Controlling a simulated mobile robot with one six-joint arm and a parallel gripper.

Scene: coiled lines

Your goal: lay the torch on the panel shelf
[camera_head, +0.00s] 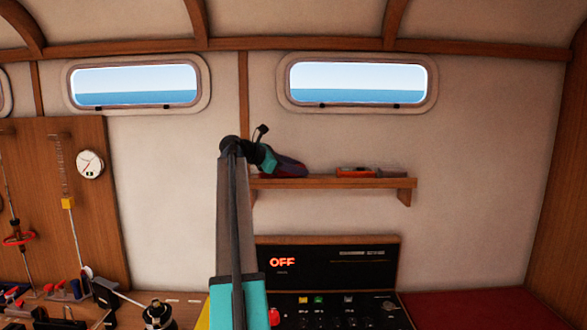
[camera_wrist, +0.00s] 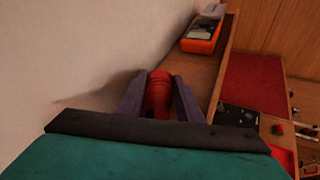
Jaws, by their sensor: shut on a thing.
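The torch is red and shows in the wrist view (camera_wrist: 158,92) between the two grey fingers of my gripper (camera_wrist: 158,98). My gripper is shut on it. In the head view my gripper (camera_head: 292,168) is at the left part of the wooden panel shelf (camera_head: 340,183), right at shelf height. The torch is mostly hidden there by the gripper. In the wrist view the shelf (camera_wrist: 196,70) runs away beyond the torch and to its right. I cannot tell whether the torch touches the shelf.
An orange box (camera_head: 356,172) lies farther right on the shelf; it also shows in the wrist view (camera_wrist: 201,45). Bare shelf lies between it and my gripper. The wall is close behind. Below is a black panel (camera_head: 330,280) reading OFF, with a red cushion (camera_head: 470,308) to its right.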

